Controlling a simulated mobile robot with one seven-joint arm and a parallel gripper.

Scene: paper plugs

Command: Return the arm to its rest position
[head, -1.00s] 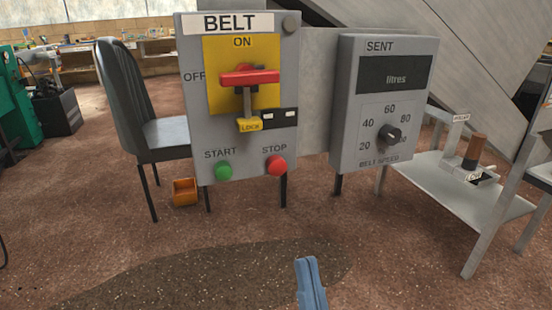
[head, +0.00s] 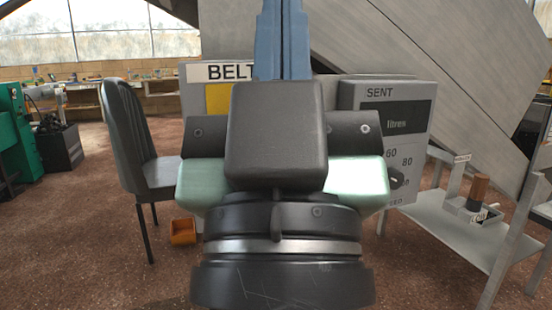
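My gripper (head: 282,12) stands upright in the middle of the head view, with its blue fingers pointing up and close together with nothing seen between them. Its dark body and wrist fill the centre and hide most of the grey BELT panel (head: 191,98). Only the panel's label, its left edge and a strip of its yellow plate (head: 217,97) show. The switch handle, lock and START and STOP buttons are hidden. The fingertips reach the top edge of the picture.
The grey SENT box (head: 425,122) with its dial is partly visible at right. A metal bench (head: 450,228) stands further right. Brown floor (head: 80,240) is open at lower left.

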